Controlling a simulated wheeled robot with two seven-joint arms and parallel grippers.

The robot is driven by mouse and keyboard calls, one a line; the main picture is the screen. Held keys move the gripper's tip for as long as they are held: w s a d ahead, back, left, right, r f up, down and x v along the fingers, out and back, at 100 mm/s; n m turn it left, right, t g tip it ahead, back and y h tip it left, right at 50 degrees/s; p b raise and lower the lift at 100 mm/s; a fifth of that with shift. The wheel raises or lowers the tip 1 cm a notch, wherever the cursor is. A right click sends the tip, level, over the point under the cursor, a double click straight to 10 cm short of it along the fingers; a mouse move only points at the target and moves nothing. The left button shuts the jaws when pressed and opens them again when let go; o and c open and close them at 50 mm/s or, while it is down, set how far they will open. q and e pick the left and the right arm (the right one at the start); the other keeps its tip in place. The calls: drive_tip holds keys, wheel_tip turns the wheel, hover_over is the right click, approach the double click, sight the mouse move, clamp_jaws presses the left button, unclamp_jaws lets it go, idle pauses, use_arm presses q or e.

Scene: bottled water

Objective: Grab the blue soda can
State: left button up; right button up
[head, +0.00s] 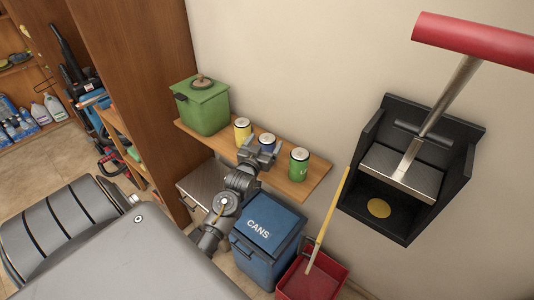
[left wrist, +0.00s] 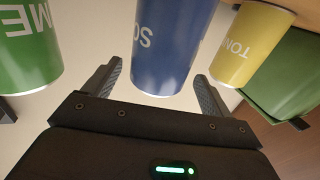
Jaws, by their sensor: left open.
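The blue soda can (head: 267,140) stands on a wooden wall shelf (head: 293,186), between a yellow can (head: 242,131) and a green can (head: 299,164). My left gripper (head: 258,148) is in front of the blue can and partly hides it. In the left wrist view the blue can (left wrist: 172,45) lies between the two open fingers of the left gripper (left wrist: 158,88), with a gap on each side. The green can (left wrist: 27,45) is left of the fingers and the yellow can (left wrist: 248,48) right of them. My right gripper is not in view.
A green box (head: 203,107) stands at the shelf's left end. Below are a blue bin marked CANS (head: 265,225) and a red dustpan-like container (head: 313,278). A black wall-mounted can crusher (head: 410,165) with a red handle (head: 475,40) is at right.

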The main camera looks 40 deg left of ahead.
sight(269, 137)
use_arm(q)
drive_tip(key=p+x, duration=0.1)
drive_tip(key=x, duration=0.3)
drive_tip(key=shift+d, duration=0.1)
drive_tip(key=c, duration=1.3)
drive_tip(key=shift+o, duration=0.2)
drive_tip(key=shift+r, duration=0.1)
